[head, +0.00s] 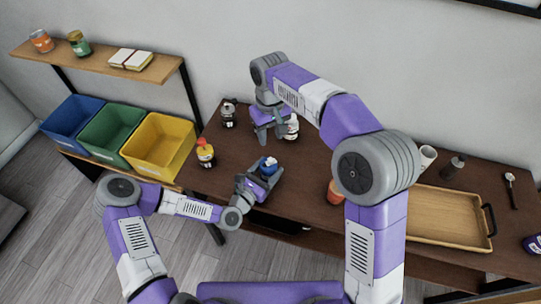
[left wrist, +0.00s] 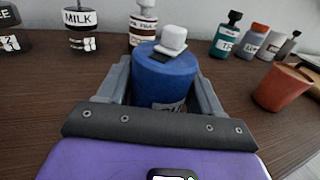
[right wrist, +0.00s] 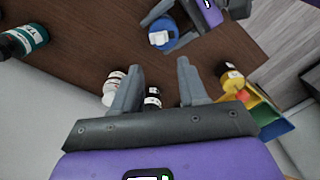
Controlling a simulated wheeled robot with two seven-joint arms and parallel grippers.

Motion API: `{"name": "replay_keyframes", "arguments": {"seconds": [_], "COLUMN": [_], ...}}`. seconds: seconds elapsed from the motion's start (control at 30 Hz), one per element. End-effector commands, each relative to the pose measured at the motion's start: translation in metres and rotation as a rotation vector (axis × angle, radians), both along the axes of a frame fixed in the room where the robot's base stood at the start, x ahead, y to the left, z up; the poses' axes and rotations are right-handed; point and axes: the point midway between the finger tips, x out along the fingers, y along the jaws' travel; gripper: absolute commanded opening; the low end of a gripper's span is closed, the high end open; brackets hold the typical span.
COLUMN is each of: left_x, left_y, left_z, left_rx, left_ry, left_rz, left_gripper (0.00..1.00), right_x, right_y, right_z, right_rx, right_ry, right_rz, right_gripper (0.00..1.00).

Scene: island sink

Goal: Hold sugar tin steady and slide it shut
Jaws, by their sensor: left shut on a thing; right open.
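The sugar tin, a blue round tin with a white knob on top, stands in front of me on the brown table. It shows in the head view (head: 268,165), the left wrist view (left wrist: 165,80) and the right wrist view (right wrist: 160,22). A dark slot shows beside the knob; how far the lid is open I cannot tell. My left gripper (head: 258,182) is shut on the tin, one finger on each side of it (left wrist: 167,95). My right gripper (head: 270,133) is open and empty, above the table behind the tin; its fingers (right wrist: 157,82) point toward the bottles.
A white bottle (head: 291,128) stands close to my right gripper. A dark bottle (head: 228,115) and a yellow bottle (head: 205,153) are at left. An orange cup (head: 335,193) and wooden tray (head: 440,240) are at right. Coloured bins (head: 160,145) stand left of the table.

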Motion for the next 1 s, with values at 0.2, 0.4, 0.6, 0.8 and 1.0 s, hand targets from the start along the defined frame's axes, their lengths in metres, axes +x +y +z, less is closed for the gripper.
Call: {"name": "replay_keyframes", "arguments": {"seconds": [0.2,0.4,0.6,0.8,1.0], "left_x": [0.000,0.000,0.000,0.000,0.000], "left_y": [0.000,0.000,0.000,0.000,0.000], "left_z": [0.000,0.000,0.000,0.000,0.000], "left_rx": [-0.001,-0.001,-0.001,-0.001,-0.001], "left_ry": [-0.001,-0.001,-0.001,-0.001,-0.001], "left_rz": [0.000,0.000,0.000,0.000,0.000], "left_gripper": [0.31,0.31,0.31,0.31,0.31], "right_x": [-0.001,-0.001,0.000,0.000,0.000], "right_y": [-0.001,-0.001,-0.001,-0.001,-0.001], "right_z": [-0.043,-0.081,-0.103,-0.109,-0.109], "right_rx": [-0.003,-0.003,-0.001,0.000,0.000], "right_ry": [0.006,0.004,0.002,0.001,0.001], "right_rz": [-0.002,-0.003,-0.004,-0.004,-0.004], "right_gripper": [0.43,0.43,0.43,0.43,0.40]}}
